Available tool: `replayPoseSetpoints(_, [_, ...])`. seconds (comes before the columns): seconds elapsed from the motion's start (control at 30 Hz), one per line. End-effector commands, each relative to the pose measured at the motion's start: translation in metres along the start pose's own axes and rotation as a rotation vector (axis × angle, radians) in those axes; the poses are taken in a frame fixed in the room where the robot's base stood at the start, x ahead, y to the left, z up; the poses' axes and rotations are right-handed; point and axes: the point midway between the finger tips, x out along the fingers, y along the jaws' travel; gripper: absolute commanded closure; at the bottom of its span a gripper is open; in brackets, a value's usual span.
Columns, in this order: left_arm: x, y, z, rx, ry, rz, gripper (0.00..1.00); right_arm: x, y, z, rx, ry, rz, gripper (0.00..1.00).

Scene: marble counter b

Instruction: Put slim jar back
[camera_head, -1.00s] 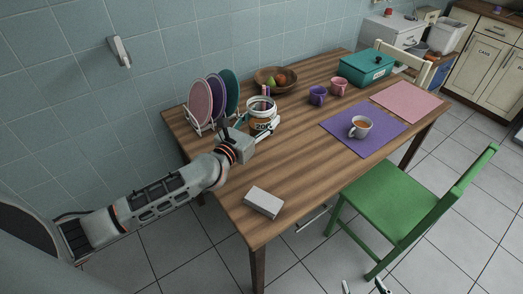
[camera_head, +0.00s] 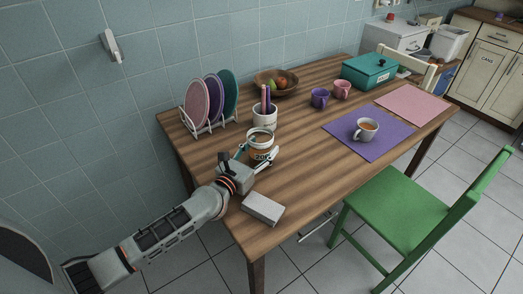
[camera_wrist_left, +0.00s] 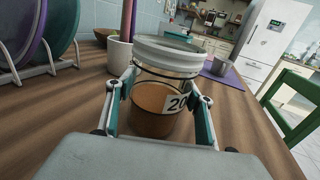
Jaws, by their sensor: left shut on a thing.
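The slim jar (camera_head: 261,139) is clear with a whitish rim, brown contents and a label partly reading "20". It is upright near the table's left end. My left gripper (camera_head: 254,159) is shut on its lower part, one finger on each side. In the left wrist view the jar (camera_wrist_left: 160,95) stands between the two fingers (camera_wrist_left: 160,113). I cannot tell whether its base touches the table. My right gripper is out of view.
On the wooden table (camera_head: 310,170), a white cup with pens (camera_head: 264,117) stands just behind the jar, and a plate rack (camera_head: 210,126) is behind left. A grey box (camera_head: 262,208) lies close in front of the gripper. A purple mat (camera_head: 370,146) is at right.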

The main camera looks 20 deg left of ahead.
Motion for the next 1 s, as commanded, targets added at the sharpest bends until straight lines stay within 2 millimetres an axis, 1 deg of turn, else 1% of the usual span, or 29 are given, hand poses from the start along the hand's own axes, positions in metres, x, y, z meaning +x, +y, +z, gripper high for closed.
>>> replayPoseSetpoints(0.03, [0.001, 0.000, 0.004, 0.001, -0.004, 0.000, 0.83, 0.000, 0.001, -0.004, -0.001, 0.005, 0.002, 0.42])
replayPoseSetpoints(0.13, [0.001, 0.000, 0.004, 0.001, -0.004, 0.000, 0.83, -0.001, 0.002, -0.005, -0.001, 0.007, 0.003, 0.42])
replayPoseSetpoints(0.3, [0.001, 0.000, -0.001, 0.000, -0.003, 0.000, 0.83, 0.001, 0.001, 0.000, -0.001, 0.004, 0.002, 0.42])
replayPoseSetpoints(0.33, [0.000, 0.000, -0.002, 0.000, -0.001, 0.000, 0.43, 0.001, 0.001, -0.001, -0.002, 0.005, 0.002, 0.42])
replayPoseSetpoints(0.37, [0.000, 0.000, -0.001, 0.001, -0.001, 0.000, 0.35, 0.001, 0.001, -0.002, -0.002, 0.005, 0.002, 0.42])
replayPoseSetpoints(0.4, [0.000, 0.000, -0.001, 0.001, -0.001, 0.000, 0.31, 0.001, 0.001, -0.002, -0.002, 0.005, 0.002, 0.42])
replayPoseSetpoints(0.7, [0.000, 0.000, 0.000, 0.001, -0.001, 0.000, 0.31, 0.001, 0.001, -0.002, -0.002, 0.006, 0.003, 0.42])
replayPoseSetpoints(0.83, [-0.001, 0.000, 0.005, 0.001, -0.002, 0.000, 0.31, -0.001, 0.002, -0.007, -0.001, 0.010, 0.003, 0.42])
replayPoseSetpoints(0.97, [-0.021, 0.000, 0.001, 0.000, 0.001, 0.000, 0.31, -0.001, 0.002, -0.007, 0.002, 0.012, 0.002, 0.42])
replayPoseSetpoints(1.0, [-0.029, 0.000, 0.001, 0.001, 0.002, -0.001, 0.31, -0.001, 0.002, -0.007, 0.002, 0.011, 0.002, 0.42])
